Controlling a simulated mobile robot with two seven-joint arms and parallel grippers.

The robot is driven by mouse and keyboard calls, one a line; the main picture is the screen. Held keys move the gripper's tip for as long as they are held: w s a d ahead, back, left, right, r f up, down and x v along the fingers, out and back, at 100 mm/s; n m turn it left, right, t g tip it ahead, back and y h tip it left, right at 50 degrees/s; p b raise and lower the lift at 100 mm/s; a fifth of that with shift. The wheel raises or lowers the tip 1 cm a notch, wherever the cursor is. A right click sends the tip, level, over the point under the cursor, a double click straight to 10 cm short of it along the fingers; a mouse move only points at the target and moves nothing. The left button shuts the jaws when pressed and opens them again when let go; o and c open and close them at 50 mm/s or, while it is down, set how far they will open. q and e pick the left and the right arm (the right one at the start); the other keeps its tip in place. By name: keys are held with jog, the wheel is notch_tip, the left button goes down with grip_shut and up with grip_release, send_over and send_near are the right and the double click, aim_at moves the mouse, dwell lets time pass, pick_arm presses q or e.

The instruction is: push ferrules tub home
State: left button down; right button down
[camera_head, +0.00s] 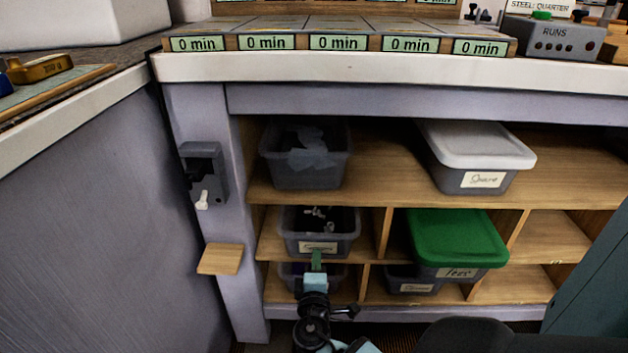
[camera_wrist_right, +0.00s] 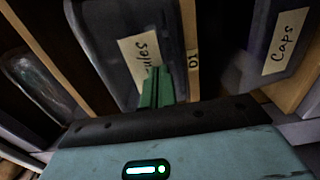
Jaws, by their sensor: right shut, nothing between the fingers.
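The ferrules tub (camera_head: 345,241) is a grey, open-topped tub with small pale pieces inside. It sits in the left compartment of the middle shelf, its front close to the shelf's front edge. In the right wrist view the tub (camera_wrist_right: 108,35) shows a cream label, partly covered, reading "ules". My right gripper (camera_head: 316,258) is shut and empty, its green fingers pointing at the tub's front by the label. The fingers (camera_wrist_right: 155,85) overlap the label's lower end; whether they touch the tub I cannot tell. My left gripper is out of view.
A wooden divider (camera_head: 383,232) stands right of the tub. A green-lidded tub (camera_head: 458,240) is beyond it. A dark tub (camera_head: 305,170) and white-lidded tub (camera_head: 478,150) stand above. A lower tub (camera_head: 340,278) is partly behind my gripper. A Caps tub (camera_wrist_right: 265,45) shows in the wrist view.

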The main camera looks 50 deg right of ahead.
jog(key=v, duration=0.8)
dwell(1.6)
jog(key=shift+d, duration=0.1)
dwell(0.3)
